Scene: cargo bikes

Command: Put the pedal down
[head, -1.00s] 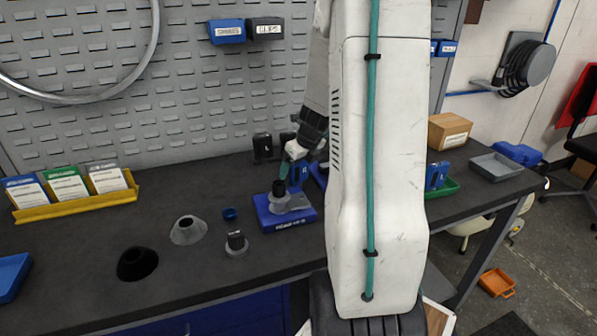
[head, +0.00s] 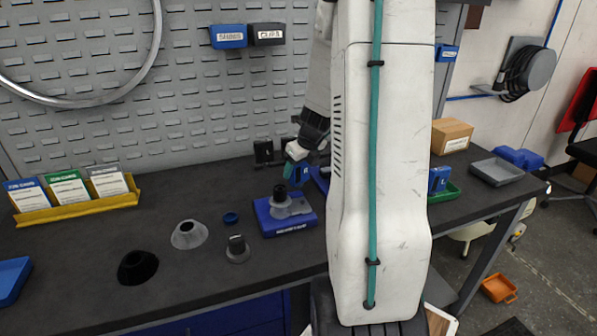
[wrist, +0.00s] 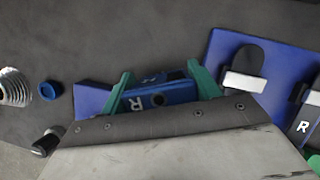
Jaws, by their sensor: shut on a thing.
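My gripper (head: 294,174) is shut on a blue pedal (head: 301,178) and holds it behind the blue stand on the bench. In the wrist view the green fingers of my gripper (wrist: 162,88) clasp both ends of the blue pedal (wrist: 160,98), which bears a white R. Its underside is hidden, so I cannot tell whether it touches anything. A blue board (wrist: 221,49) lies to its right in the wrist view, with a dark pedal-shaped piece, a pale bar and a black part marked R. My arm hides most of this board in the head view.
The blue stand (head: 268,228) with a grey piece stands in front of my gripper. A grey cone (head: 189,235), black cone (head: 138,267), blue cap (head: 231,218) and grey knob (head: 237,250) stand left. A black L piece (head: 263,152) stands behind. A green tray (head: 452,191) is right.

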